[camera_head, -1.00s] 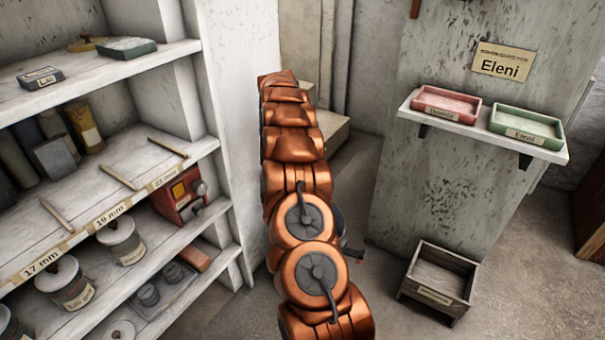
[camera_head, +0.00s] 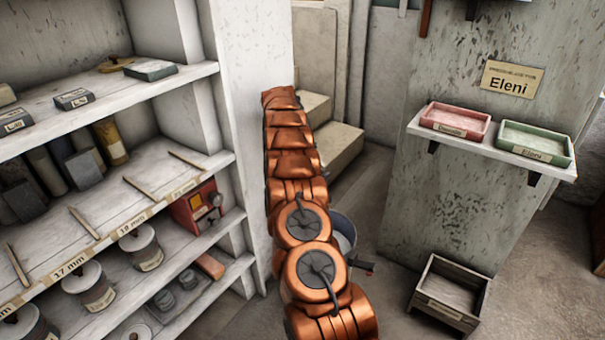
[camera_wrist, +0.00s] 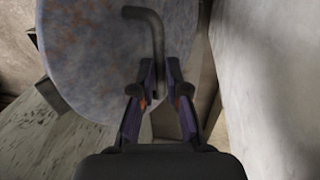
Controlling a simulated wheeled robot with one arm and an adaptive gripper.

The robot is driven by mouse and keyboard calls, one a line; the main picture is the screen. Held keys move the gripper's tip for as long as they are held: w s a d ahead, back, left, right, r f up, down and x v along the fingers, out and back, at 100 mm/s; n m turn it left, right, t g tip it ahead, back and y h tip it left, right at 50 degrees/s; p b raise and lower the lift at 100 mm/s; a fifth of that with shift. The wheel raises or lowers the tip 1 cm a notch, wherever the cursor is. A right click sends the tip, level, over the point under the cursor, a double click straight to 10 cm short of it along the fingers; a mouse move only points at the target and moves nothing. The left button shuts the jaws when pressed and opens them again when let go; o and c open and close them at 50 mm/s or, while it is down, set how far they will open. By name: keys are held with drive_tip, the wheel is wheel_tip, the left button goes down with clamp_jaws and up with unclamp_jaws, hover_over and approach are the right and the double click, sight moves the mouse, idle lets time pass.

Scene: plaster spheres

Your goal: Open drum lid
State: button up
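In the wrist view, a round grey lid (camera_wrist: 90,55) with rust-brown stains fills the upper left and middle. A bent grey rod handle (camera_wrist: 157,45) crosses its face, running down between my fingers. My gripper (camera_wrist: 160,75) has its two dark fingers drawn in close on both sides of the rod and looks shut on it. In the head view, my copper arm hides the gripper and most of what lies behind it. A blue-grey round vessel (camera_head: 343,235) shows partly beside the arm, with a small red-tipped part at its lower right. I cannot tell how far the lid is raised.
White shelves (camera_head: 190,77) with spools and boxes stand close on the left. A wall shelf (camera_head: 490,148) with pink and green trays is on the right. A wooden crate (camera_head: 448,290) sits on the floor below. Pale steps (camera_head: 335,150) are behind the arm.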

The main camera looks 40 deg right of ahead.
drive_tip(key=o, duration=0.3)
drive_tip(key=f, duration=0.1)
drive_tip(key=w+f, duration=0.2)
drive_tip(key=shift+a+f, duration=0.35)
drive_tip(key=shift+a, duration=0.05)
drive_tip(key=shift+o, duration=0.9)
drive_tip(key=shift+s+d+r, duration=0.15)
drive_tip(key=shift+s+r, duration=0.05)
drive_tip(key=shift+r, duration=0.25)
drive_tip(key=shift+s+d+r, duration=0.1)
drive_tip(key=shift+s+r, duration=0.1)
drive_tip(key=shift+r, duration=0.25)
drive_tip(key=shift+s+d+r, duration=0.15)
drive_tip(key=shift+s+r, duration=0.15)
drive_tip(key=shift+r, duration=0.1)
wheel_tip(320, 180, up, 7)
drive_tip(key=w, duration=0.1)
drive_tip(key=shift+w+a, duration=0.2)
drive_tip(key=shift+w, duration=0.1)
drive_tip(key=shift+r, duration=0.1)
drive_tip(key=shift+c, duration=0.4)
